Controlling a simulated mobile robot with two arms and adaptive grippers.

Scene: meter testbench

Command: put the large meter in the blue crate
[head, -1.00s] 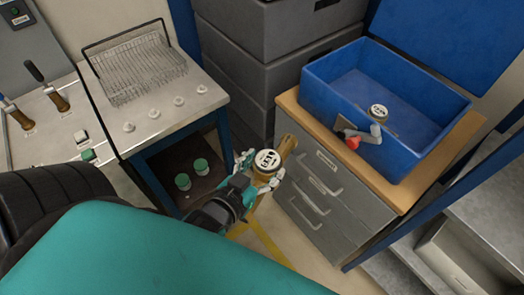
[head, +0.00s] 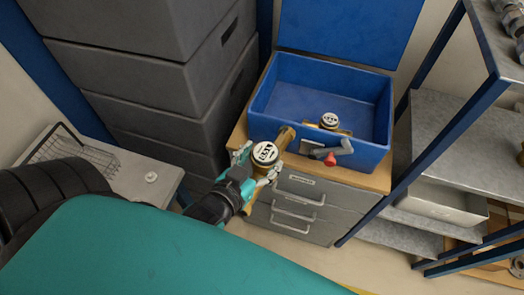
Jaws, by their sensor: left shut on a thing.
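My left gripper (head: 256,168) is shut on the large meter (head: 265,152), a brass body with a round white-faced dial. One brass pipe end points up and right, toward the crate. The blue crate (head: 368,155) stands open on a wooden-topped drawer cabinet, its lid raised at the back. The held meter is at the crate's front left corner and overlaps it in the picture; I cannot tell whether they touch. A smaller brass meter (head: 329,120) with a similar dial is inside the crate. My right gripper is not in view.
A grey and red part (head: 330,154) shows at the crate's front wall. Stacked grey bins (head: 150,100) stand to the left. A metal shelf with blue posts (head: 430,140) stands to the right. The bench with a wire basket (head: 75,145) is at the far left.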

